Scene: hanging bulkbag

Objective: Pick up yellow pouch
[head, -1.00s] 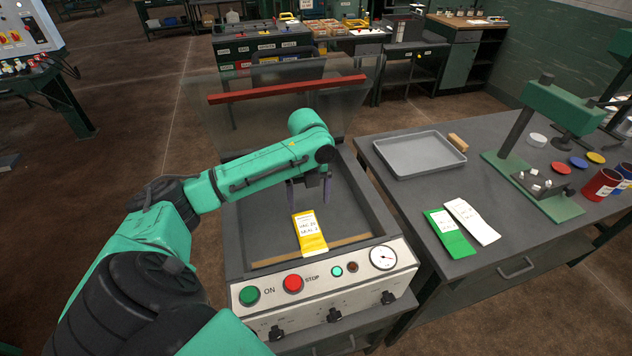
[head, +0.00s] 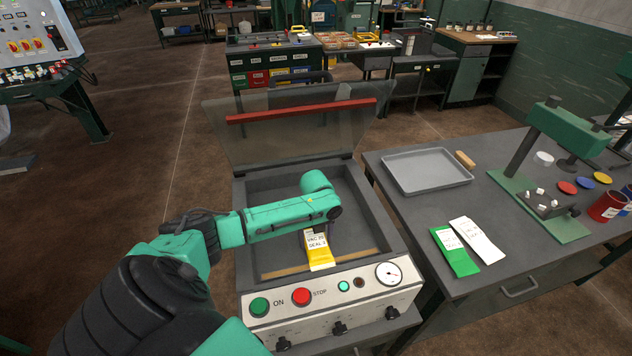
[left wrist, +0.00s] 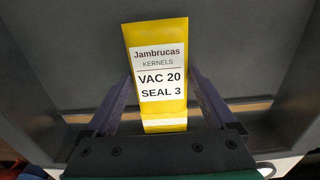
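The yellow pouch (head: 320,258) lies in the open chamber of the vacuum sealer (head: 385,240), near its front edge. Its white label reads "Jambrucas KERNELS, VAC 20, SEAL 3" in the left wrist view (left wrist: 172,110). My left gripper (left wrist: 160,75) is low over the pouch, its two purple fingers apart, one along each side of the pouch. The fingertips are close to the pouch's edges; whether they touch it is not clear. My right gripper is out of view.
The sealer's clear lid with a red bar (head: 300,110) stands raised behind the chamber. The control panel (head: 335,305) is in front. The right table holds a grey tray (head: 425,185), a green pouch (head: 460,262), a white pouch (head: 478,240) and a green press (head: 560,130).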

